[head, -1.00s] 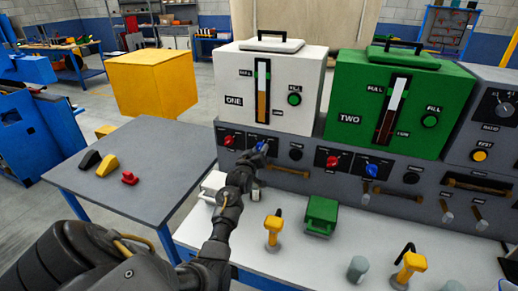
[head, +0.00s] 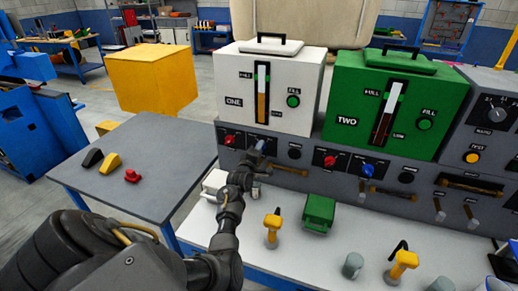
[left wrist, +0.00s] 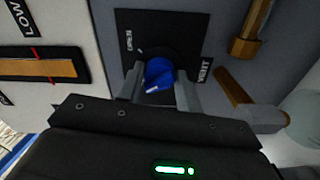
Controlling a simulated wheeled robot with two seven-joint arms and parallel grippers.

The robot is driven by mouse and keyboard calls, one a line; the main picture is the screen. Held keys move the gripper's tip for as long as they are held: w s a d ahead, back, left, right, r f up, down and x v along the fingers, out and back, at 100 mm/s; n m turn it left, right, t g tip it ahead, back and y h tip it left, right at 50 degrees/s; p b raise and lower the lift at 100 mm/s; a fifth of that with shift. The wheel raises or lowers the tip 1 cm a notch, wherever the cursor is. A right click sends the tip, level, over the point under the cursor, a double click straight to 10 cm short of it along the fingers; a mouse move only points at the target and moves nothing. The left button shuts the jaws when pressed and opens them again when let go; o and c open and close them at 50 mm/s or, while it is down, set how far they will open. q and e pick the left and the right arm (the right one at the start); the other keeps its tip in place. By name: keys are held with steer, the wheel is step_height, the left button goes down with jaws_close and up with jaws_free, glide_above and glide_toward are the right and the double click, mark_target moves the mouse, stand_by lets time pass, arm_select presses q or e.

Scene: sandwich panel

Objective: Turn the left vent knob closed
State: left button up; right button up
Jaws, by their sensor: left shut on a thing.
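The left vent knob is blue (left wrist: 158,73) and sits on a black plate in the left wrist view, with a label reading VENT to its lower right and another that looks like OPEN at its upper left. My left gripper (left wrist: 160,88) is shut on this knob, one finger on each side. In the head view the knob (head: 260,145) shows just above the gripper (head: 254,158), on the grey panel below the white tank ONE. The gripper partly hides it there, and its exact pointer direction is hard to read. My right gripper is not in view.
A red knob (head: 229,140) sits left of the held knob and a black knob (head: 294,152) right of it. A second blue knob (head: 368,170) is under the green tank (head: 400,105). Yellow-handled tools (head: 272,229) and a green box (head: 319,213) stand on the white bench below.

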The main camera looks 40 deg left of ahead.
arm_select(q)
steer(key=shift+n+p, duration=0.3)
steer(key=shift+n, duration=0.7)
steer(key=o, duration=1)
steer(key=b+v, duration=0.1)
steer(key=v, duration=0.9)
steer(key=shift+s+d+b, duration=0.2)
steer(key=shift+s+b, duration=0.15)
